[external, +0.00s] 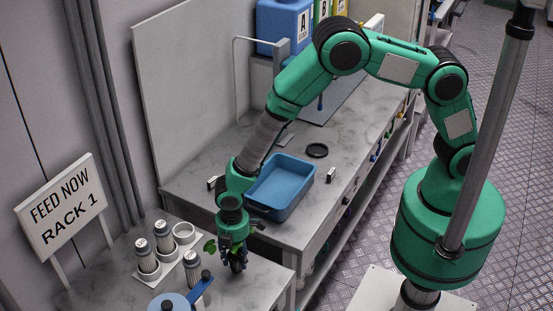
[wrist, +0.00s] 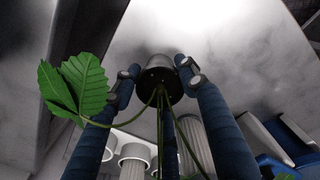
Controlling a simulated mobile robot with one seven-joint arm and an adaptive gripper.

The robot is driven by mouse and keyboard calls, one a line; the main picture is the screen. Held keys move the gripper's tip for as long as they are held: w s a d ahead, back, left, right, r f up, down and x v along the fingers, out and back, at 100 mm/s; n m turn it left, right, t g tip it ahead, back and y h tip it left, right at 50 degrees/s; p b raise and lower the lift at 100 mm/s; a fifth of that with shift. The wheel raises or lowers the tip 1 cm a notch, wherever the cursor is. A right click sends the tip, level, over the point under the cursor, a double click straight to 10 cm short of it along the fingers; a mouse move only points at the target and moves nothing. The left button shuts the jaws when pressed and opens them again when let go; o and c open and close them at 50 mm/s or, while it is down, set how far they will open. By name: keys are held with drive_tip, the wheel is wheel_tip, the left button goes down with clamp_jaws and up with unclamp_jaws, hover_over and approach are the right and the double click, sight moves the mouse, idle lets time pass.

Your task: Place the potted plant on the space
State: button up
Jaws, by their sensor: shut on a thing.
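My gripper (external: 236,257) is shut on a small potted plant, low over the front marble counter. In the external view green leaves (external: 210,246) stick out left of the fingers, and the pot is mostly hidden. In the wrist view the dark pot (wrist: 160,88) sits between the tips of my blue fingers, with thin stems and a broad leaf (wrist: 80,90) on the left. I cannot tell whether the pot touches the counter. A white holder (external: 184,233) with an empty round ring stands left of my gripper. Bare counter (external: 250,287) shows below and right of the gripper.
A blue round object with a handle (external: 170,302) is at the front. A blue tray (external: 281,188) and a black disc (external: 317,150) lie behind. A sign (external: 65,205) reads "FEED NOW RACK 1".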

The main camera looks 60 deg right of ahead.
sight(236, 255)
drive_tip(key=shift+f, duration=0.1)
drive_tip(key=o, duration=1.2)
wheel_tip(236, 255, up, 12)
drive_tip(key=shift+r, duration=0.15)
idle(0.4)
